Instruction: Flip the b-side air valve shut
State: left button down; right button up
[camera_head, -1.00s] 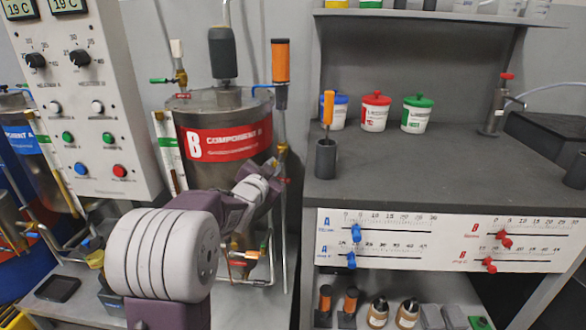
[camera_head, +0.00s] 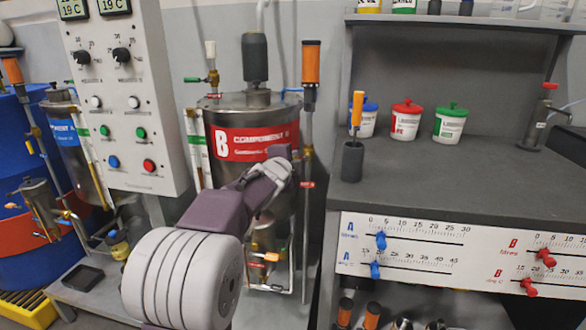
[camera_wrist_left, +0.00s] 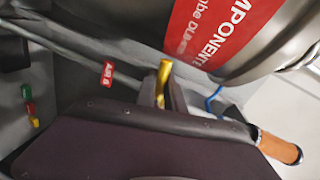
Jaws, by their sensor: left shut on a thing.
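The red AIR B tag (camera_wrist_left: 108,73) shows in the left wrist view, beside a brass-coloured piece (camera_wrist_left: 163,78) that looks like the valve's lever. My left gripper (camera_wrist_left: 163,92) is shut on this piece, which sticks out between the fingers. In the head view my left gripper (camera_head: 284,156) is at the right side of the steel component B tank (camera_head: 252,113), by the upright pipe (camera_head: 308,215) with a small red tag (camera_head: 307,184). The valve is mostly hidden there by the gripper, and its lever's exact angle cannot be told. My right gripper is not in view.
An orange handle (camera_head: 311,62) tops the pipe. A control panel (camera_head: 118,95) stands left of the tank. On the right is a grey bench (camera_head: 440,180) with a dark cup (camera_head: 352,160), lidded tubs and a slider scale board (camera_head: 440,240).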

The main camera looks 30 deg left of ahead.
pick_arm(q)
jog(key=shift+r+m+y+b, duration=0.3)
jog(key=shift+m+b, duration=0.15)
jog(key=shift+m, duration=0.25)
jog(key=shift+r, duration=0.1)
jog(key=c, duration=1.4)
grip_release()
jog(key=shift+c, duration=0.2)
jog(key=p+v, duration=0.1)
jog(key=v, duration=0.8)
jog(key=shift+d, duration=0.1)
